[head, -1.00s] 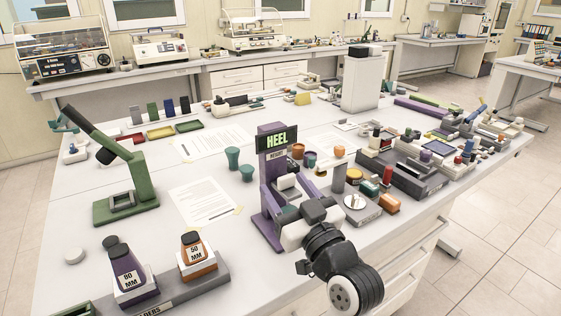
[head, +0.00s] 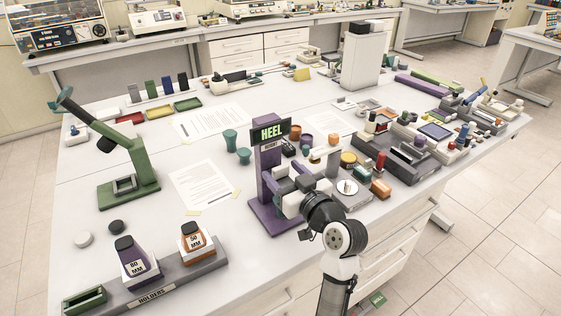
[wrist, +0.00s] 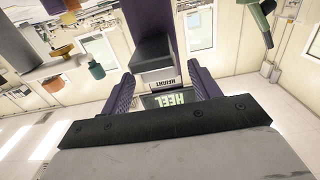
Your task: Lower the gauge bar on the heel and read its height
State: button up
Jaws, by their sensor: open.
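The purple height gauge stand (head: 262,181) stands upright near the table's front edge. Its dark display (head: 271,133) reads HEEL, above a HEIGHT label. My gripper (head: 287,183) is in front of the stand's column and hides part of it. In the wrist view, which is upside down, my gripper (wrist: 162,74) is open, with its fingers either side of the stand. A dark grey block (wrist: 152,50), possibly the gauge bar, shows between and beyond the fingertips. I cannot tell whether they touch it. No shoe heel is clearly visible under it.
Holders with a purple 80 mm block (head: 134,262) and an orange 50 mm block (head: 196,243) stand at front left. A green stand (head: 128,165) is further left.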

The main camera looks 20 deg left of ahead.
jog(key=shift+x, duration=1.1)
grip_shut()
notch_tip(320, 180, down, 5)
jog(key=b, duration=0.5)
jog(key=shift+f+b, duration=0.1)
jog(key=shift+b, duration=0.3)
grip_release()
